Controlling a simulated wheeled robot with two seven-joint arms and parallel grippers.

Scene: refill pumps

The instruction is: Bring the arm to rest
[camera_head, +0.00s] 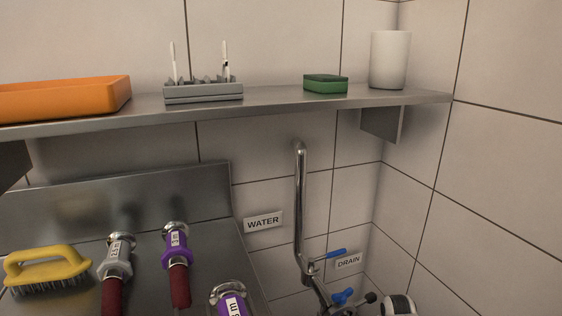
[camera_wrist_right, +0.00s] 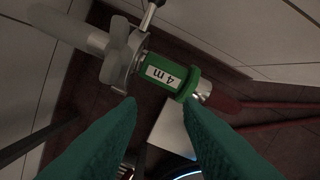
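My right gripper (camera_wrist_right: 159,104) shows in the right wrist view as two teal fingers spread apart, with nothing held between their tips. Just beyond the tips is a green coupling (camera_wrist_right: 188,80) with a "4 m" label. It joins a grey metal valve fitting (camera_wrist_right: 122,55) on one side and a red hose end (camera_wrist_right: 222,101) on the other. I cannot tell whether the fingertips touch the coupling. My left gripper is in neither view.
A steel shelf (camera_head: 275,98) holds an orange tray (camera_head: 65,97), grey rack (camera_head: 203,92), green sponge (camera_head: 325,84) and white cup (camera_head: 390,60). Below are a yellow brush (camera_head: 47,264), grey (camera_head: 117,258) and purple (camera_head: 177,246) couplings, and a bent pipe (camera_head: 299,210) with blue-handled valves.

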